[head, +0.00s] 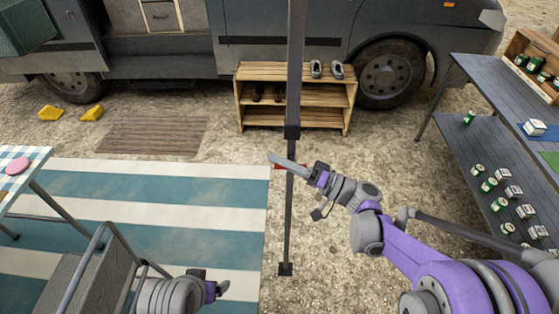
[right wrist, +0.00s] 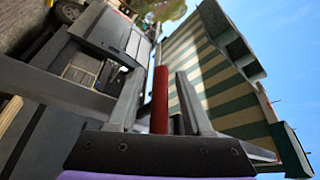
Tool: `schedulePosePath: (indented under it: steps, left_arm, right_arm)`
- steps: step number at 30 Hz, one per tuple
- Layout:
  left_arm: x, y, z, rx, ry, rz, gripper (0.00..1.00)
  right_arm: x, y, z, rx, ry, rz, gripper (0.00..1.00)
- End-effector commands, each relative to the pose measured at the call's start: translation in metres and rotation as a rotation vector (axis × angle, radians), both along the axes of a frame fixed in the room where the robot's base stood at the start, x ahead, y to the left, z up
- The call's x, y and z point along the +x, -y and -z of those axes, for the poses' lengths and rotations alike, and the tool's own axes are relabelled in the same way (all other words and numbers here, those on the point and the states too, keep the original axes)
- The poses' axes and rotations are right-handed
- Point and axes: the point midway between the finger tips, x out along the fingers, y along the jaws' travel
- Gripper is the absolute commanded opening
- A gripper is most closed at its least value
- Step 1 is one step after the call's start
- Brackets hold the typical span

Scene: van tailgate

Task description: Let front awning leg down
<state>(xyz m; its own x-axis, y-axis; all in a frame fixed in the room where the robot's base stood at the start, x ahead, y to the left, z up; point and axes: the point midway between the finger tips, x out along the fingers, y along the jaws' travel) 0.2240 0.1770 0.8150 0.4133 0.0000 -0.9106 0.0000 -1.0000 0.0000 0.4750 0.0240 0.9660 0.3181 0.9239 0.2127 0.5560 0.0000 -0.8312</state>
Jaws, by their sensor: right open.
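The front awning leg (head: 294,70) is a dark upright post in the middle of the head view. A wider dark collar ends its thick upper part, and a thinner section runs down to a small foot plate (head: 285,269). I cannot tell whether the foot touches the ground. A red bar (right wrist: 160,100) stands between the spread fingers of my right gripper (right wrist: 160,103), with a gap on both sides. In the head view my right gripper (head: 292,166) is at the leg just below the collar, partly hiding the red bar. My left gripper (head: 219,287) is low in the head view, apart from the leg; its jaws are unclear.
A wooden shoe rack (head: 255,118) stands behind the leg, before the van (head: 270,30). A striped mat (head: 180,215) and a chair (head: 95,275) lie to the left. A dark table (head: 490,150) with cans is at the right. Gravel around the foot is clear.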

Motion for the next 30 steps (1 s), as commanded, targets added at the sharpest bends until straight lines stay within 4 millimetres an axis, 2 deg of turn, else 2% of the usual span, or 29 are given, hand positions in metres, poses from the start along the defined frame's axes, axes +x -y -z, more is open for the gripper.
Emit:
schedulePosePath:
  steps: [5, 13, 30]
  left_arm:
    - [0.0, 0.0, 0.0, 0.0, 0.0, 0.0, 0.85]
    - [0.0, 0.0, 0.0, 0.0, 0.0, 0.0, 0.85]
    - [0.0, 0.0, -0.0002, 0.0, 0.0, 0.0, 0.85]
  right_arm:
    - [0.0, 0.0001, 0.0001, 0.0, 0.0, 0.0, 0.5]
    - [-0.0002, 0.0002, -0.0001, 0.001, -0.001, -0.001, 0.01]
    - [-0.0002, 0.0004, -0.0016, 0.005, 0.001, -0.001, 0.0]
